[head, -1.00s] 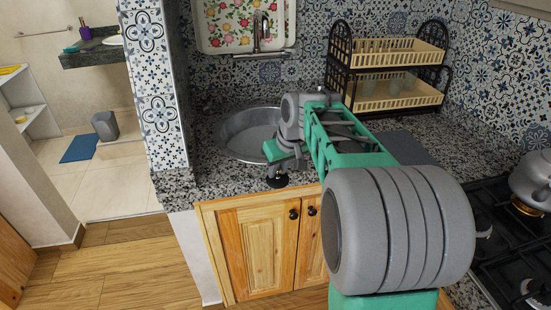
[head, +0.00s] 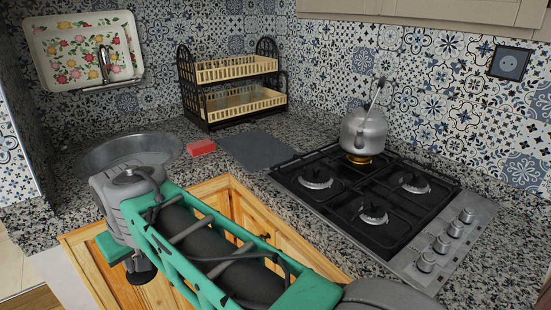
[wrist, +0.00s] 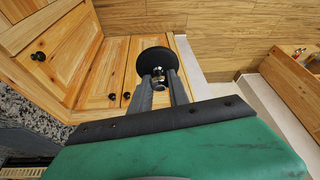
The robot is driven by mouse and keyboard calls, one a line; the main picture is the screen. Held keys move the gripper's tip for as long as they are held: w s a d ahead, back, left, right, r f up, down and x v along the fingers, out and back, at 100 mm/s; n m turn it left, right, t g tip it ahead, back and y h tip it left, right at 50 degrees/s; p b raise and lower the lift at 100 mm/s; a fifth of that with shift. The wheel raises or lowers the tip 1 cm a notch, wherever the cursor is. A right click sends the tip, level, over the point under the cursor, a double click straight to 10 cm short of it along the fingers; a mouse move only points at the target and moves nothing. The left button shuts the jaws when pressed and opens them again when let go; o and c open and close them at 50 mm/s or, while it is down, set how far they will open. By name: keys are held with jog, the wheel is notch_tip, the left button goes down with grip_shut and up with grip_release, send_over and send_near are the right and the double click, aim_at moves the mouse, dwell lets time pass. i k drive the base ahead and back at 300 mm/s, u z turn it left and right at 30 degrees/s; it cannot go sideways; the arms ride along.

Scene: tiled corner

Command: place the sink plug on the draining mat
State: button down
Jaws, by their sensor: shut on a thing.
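The sink plug (wrist: 153,61) is a black disc with a metal stem, seen in the wrist view. My gripper (wrist: 158,80) is shut on its stem, one finger on each side. In the head view the plug (head: 141,275) hangs low at the left, beyond the counter's front edge and before the wooden cabinet. The draining mat (head: 255,149) is a flat dark grey sheet on the granite counter, in front of the dish rack and bare. My gripper is to the left of the mat and nearer the camera, apart from it. My arm hides part of the sink.
The round metal sink (head: 128,150) is left of the mat, with a red sponge (head: 201,147) between them. A two-tier dish rack (head: 232,88) stands behind. A black gas hob (head: 350,190) with a kettle (head: 363,131) is to the right. Cabinets (head: 265,225) are below the counter.

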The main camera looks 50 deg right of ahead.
aim_at(257, 154)
jog(key=k, duration=0.4)
jog(key=u, duration=0.9)
jog(key=i, duration=1.3)
jog(key=z, duration=2.35)
jog(key=i, duration=0.25)
jog(key=u, duration=0.05)
